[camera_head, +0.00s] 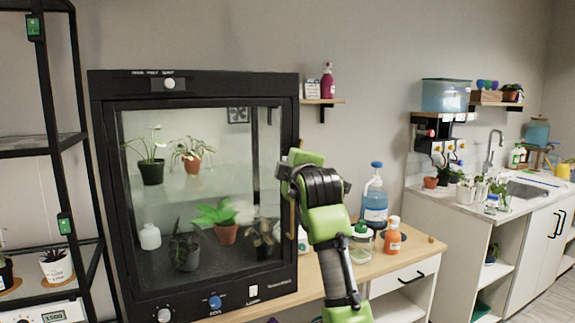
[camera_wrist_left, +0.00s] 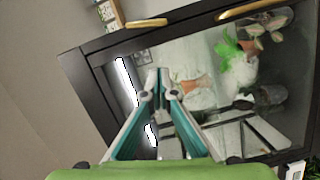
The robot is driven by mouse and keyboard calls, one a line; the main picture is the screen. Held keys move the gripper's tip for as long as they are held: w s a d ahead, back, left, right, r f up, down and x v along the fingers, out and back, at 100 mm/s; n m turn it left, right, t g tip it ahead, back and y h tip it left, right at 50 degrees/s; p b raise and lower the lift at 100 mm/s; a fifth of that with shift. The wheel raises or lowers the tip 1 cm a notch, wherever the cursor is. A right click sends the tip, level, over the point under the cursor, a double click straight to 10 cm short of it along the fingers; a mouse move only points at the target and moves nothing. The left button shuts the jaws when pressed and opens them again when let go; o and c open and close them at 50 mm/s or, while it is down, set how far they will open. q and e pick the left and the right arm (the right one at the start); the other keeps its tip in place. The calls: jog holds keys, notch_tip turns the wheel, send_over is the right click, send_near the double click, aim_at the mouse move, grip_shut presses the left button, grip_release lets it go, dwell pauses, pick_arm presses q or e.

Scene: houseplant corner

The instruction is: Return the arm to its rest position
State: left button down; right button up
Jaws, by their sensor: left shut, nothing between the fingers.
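My left arm, green and black, rises in front of the right edge of the black glass-fronted cabinet (camera_head: 195,85) in the head view. Its left gripper (camera_head: 288,172) is at the top of the arm, beside the cabinet's right frame, its fingers mostly hidden there. In the left wrist view, the left gripper (camera_wrist_left: 160,76) shows two teal-lined fingers meeting at the tips, shut with nothing between them. Behind them are the cabinet's glass (camera_wrist_left: 205,60) and dark frame (camera_wrist_left: 100,50). My right gripper is in neither view.
Potted plants stand inside the cabinet. A blue jug (camera_head: 375,205) and an orange bottle (camera_head: 392,238) stand on the wooden counter (camera_head: 415,258), right of my arm. A black shelf rack (camera_head: 50,140) is at left. A wall shelf (camera_head: 322,101) is above my arm.

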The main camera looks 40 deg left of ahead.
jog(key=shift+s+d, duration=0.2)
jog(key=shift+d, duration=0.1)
